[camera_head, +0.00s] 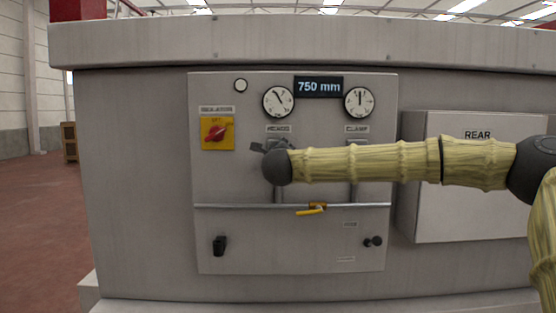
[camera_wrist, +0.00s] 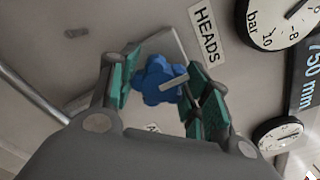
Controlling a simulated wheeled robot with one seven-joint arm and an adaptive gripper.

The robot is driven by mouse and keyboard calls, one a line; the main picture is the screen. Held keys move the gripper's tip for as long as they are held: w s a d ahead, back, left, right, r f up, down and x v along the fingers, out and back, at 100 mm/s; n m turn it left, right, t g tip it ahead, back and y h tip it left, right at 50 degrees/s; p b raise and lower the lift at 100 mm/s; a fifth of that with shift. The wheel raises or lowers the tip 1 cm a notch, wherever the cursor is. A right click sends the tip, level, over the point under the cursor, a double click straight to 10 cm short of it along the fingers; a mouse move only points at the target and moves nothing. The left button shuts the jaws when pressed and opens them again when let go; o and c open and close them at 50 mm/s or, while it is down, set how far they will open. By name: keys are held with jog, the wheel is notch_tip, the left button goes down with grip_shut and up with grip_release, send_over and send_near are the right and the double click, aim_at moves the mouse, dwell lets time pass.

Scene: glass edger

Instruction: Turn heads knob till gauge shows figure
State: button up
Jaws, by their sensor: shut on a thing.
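The blue lobed heads knob (camera_wrist: 150,82) sits between the teal finger pads of my gripper (camera_wrist: 160,88), which is shut on it. A light pointer bar marks the knob's face. The HEADS label (camera_wrist: 207,35) is beside it in the wrist view. In the head view my gripper (camera_head: 266,147) is at the panel under the left gauge, and my wrist hides the knob. The heads gauge (camera_head: 278,101) has its needle pointing up and to the left. It also shows, cut off, in the wrist view (camera_wrist: 278,18), with "bar", 8 and 10 legible.
The clamp gauge (camera_head: 359,102) has its needle nearly straight up. A display (camera_head: 318,87) reads 750 mm. A red isolator switch (camera_head: 214,131) is at left. A rail (camera_head: 230,206) with a yellow-handled valve (camera_head: 312,210) crosses below. A REAR box (camera_head: 480,190) stands right.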

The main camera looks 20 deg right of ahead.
jog(key=shift+f, duration=0.1)
dwell(0.3)
jog(key=o, duration=1)
jog(key=shift+s, duration=0.15)
jog(key=v, duration=1.1)
jog(key=shift+s+a, duration=0.1)
jog(key=shift+s, duration=0.2)
